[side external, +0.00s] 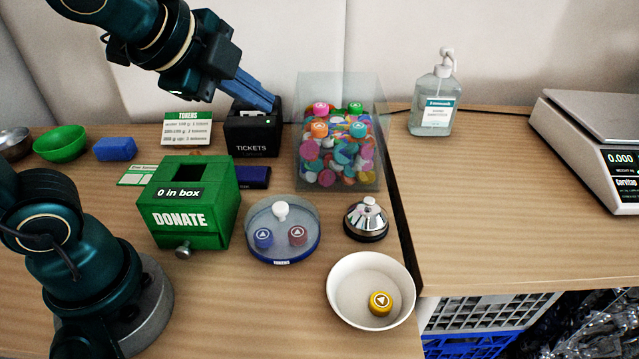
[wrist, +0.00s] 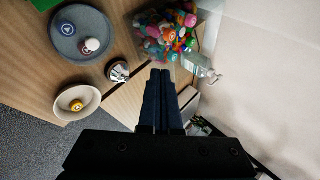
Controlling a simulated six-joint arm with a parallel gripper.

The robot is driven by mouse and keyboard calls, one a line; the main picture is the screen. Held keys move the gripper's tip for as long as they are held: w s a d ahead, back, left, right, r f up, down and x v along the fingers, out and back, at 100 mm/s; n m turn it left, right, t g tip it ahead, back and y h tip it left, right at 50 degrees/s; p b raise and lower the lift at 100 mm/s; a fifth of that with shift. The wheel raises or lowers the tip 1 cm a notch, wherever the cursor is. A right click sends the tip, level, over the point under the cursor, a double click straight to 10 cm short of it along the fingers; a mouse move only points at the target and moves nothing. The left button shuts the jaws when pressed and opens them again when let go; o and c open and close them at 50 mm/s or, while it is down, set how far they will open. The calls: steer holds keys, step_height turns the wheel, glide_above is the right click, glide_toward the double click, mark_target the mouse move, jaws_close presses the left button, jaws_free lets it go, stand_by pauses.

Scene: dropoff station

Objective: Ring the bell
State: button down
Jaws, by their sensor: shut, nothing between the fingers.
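The bell (side external: 367,219) is a silver dome on a black base with a small button on top. My gripper (side external: 272,105) is shut and empty, with blue fingers held high at the back beside the black tickets box (side external: 252,132). It is well behind and to the left of the bell, apart from it. In the wrist view my gripper (wrist: 161,74) shows its fingers together.
A clear bin of coloured tokens (side external: 340,165) stands behind the bell. The blue-rimmed token dish (side external: 283,250) is left of it, and the white bowl (side external: 342,268) with a yellow token is in front. A green donate box (side external: 188,225) stands further left. Sanitizer (side external: 434,100) stands right.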

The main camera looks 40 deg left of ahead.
steer(key=w+d+m+t, duration=0.1)
steer(key=w+d+m, duration=0.1)
steer(key=w+m, duration=0.35)
steer(key=m+h, duration=0.2)
steer(key=m, duration=0.7)
glide_above(369, 202)
step_height(369, 202, down, 5)
steer(key=shift+s+f+n+g, duration=0.15)
steer(key=shift+s+n+g, duration=0.15)
steer(key=shift+s, duration=0.1)
steer(key=shift+f, duration=4.35)
steer(key=shift+f, duration=0.1)
steer(key=shift+f, duration=0.35)
